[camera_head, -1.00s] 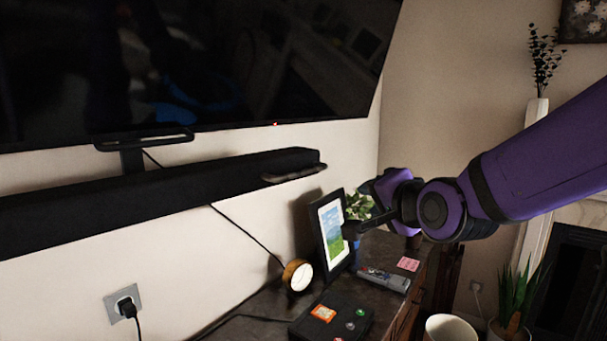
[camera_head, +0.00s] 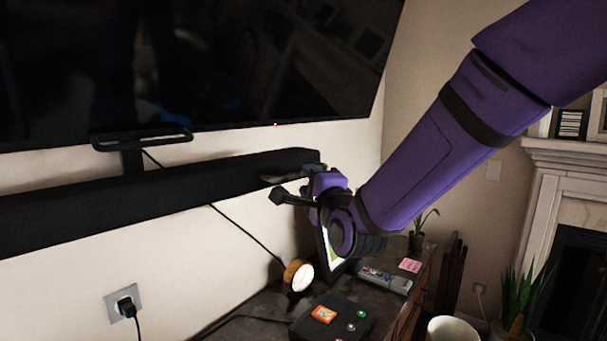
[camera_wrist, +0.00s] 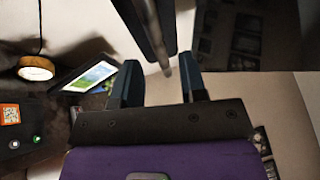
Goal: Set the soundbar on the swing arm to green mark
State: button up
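The long black soundbar (camera_head: 160,190) runs along the wall below the television, its right end nearest my gripper. A dark bracket with a looped top (camera_head: 142,142) stands behind it; I cannot tell if this is the swing arm. My gripper (camera_head: 290,190) is at the soundbar's right end, partly hiding a grey handle-like piece there. In the wrist view my gripper (camera_wrist: 158,85) is open, with its two fingers apart. A dark bar with a thin grey strip (camera_wrist: 157,35) shows just beyond and between the fingertips; contact is unclear. I cannot make out a green mark on the soundbar or wall.
The television (camera_head: 200,70) hangs just above. Below, the cabinet top holds a round lamp (camera_head: 298,275), a picture frame (camera_wrist: 88,77) partly hidden by my arm, a dark box with buttons (camera_head: 335,318) and a remote (camera_head: 385,280). A cable hangs down the wall.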

aim_at(303, 174)
jog(key=shift+x, duration=2.15)
grip_shut()
